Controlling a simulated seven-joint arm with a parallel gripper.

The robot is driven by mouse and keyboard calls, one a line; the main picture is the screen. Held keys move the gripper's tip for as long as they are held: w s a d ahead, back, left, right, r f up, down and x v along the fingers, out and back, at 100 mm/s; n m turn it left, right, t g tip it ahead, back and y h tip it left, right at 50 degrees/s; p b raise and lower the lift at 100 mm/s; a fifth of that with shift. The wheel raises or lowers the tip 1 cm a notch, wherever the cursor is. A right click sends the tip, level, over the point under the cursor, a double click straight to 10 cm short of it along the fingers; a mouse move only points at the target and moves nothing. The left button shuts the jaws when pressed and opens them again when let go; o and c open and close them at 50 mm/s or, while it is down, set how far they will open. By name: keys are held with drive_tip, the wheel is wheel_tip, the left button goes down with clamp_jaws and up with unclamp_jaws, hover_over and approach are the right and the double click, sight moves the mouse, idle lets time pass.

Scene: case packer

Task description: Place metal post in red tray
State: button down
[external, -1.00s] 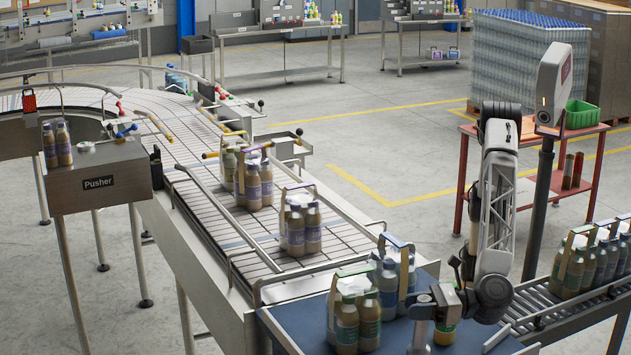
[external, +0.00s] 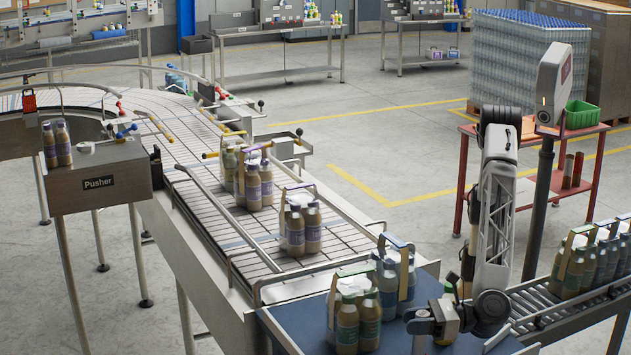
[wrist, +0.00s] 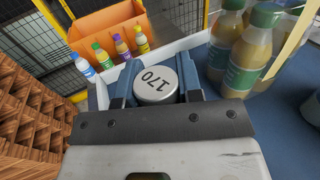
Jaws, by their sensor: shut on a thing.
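The metal post (wrist: 156,84) is a short grey cylinder with a pale round top marked 170. In the wrist view it stands between the two blue-grey jaws of my gripper (wrist: 155,88), which are shut on it. In the external view my gripper (external: 428,322) is low over the blue table (external: 300,318), right of the bottle packs. The post cannot be made out there, and I cannot tell whether it touches the table. I cannot make out a red tray in either view.
Bottle packs stand close by on the table, one in front (external: 347,328) and one behind (external: 398,272). A roller conveyor (external: 560,308) with packs lies right. An orange bin (wrist: 105,30) stands beyond the jaws.

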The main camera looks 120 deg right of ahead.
drive_tip(key=shift+f, duration=0.1)
drive_tip(key=c, duration=0.8)
unclamp_jaws()
drive_tip(key=v, duration=1.2)
idle(0.3)
